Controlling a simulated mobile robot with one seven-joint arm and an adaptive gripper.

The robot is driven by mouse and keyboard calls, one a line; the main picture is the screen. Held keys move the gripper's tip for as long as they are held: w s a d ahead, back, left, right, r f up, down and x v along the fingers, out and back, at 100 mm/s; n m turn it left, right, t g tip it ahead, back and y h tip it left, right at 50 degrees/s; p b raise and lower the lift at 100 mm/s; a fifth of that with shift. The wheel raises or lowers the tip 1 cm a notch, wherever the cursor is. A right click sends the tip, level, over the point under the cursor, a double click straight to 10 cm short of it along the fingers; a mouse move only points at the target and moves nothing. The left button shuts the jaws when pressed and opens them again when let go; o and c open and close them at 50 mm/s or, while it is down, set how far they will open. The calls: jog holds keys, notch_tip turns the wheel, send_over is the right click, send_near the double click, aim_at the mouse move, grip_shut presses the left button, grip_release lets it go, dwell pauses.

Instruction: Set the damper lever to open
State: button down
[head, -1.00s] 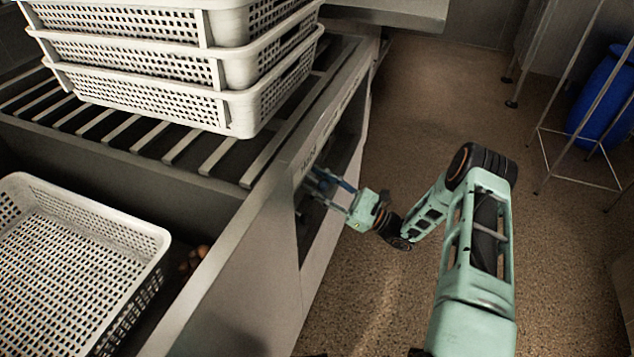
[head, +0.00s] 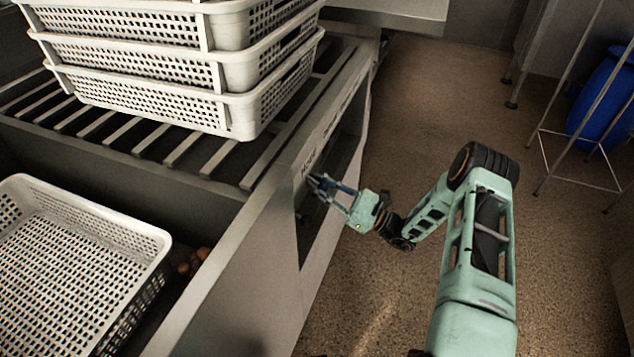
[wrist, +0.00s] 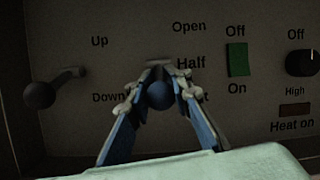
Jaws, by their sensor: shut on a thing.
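The damper lever's dark ball knob (wrist: 160,95) is in the middle of the wrist view, beside the labels Open, Half and a partly covered one ending in "t". My gripper (wrist: 159,77) is shut on this knob, one blue finger on each side. The knob sits lowest in the picture near the bottom label; the lever's shaft is mostly hidden behind it, so I cannot tell its exact setting. In the head view my gripper (head: 316,185) reaches into the recess in the machine's side; the lever is too small to make out there.
In the wrist view, another ball-ended lever (wrist: 40,95) marked Up and Down is at left. A green switch (wrist: 238,60) and a heat dial (wrist: 301,62) are at right. Stacked white baskets (head: 240,115) stand on the slatted top. Floor to the right is open.

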jog(key=r+h+p, duration=0.1)
jog(key=p, duration=0.1)
jog(key=r+g+h+p, duration=0.1)
jog(key=p, duration=0.1)
jog(key=shift+d+p, duration=0.3)
jog(key=h+p, duration=0.1)
jog(key=p, duration=0.1)
jog(key=r+g+h+p, duration=0.1)
jog(key=p, duration=0.1)
jog(key=h+p, duration=0.1)
jog(key=shift+s+r+p, duration=0.1)
jog(key=shift+r+p, duration=0.2)
jog(key=shift+p, duration=0.1)
jog(key=g+h+p, duration=0.1)
jog(key=h+p, duration=0.1)
jog(key=r+g+h+p, duration=0.1)
jog(key=h+p, duration=0.1)
jog(key=shift+a+r+p, duration=0.1)
jog(key=shift+a+p, duration=0.05)
jog(key=shift+p, duration=0.25)
jog(key=shift+r+g+h+p, duration=0.15)
jog(key=shift+g+h+p, duration=0.15)
jog(key=shift+h+p, duration=0.45)
jog(key=shift+h, duration=0.25)
jog(key=shift+w+a, duration=0.1)
jog(key=shift+w, duration=0.1)
jog(key=c, duration=1.7)
grip_release()
jog(key=shift+c, duration=0.2)
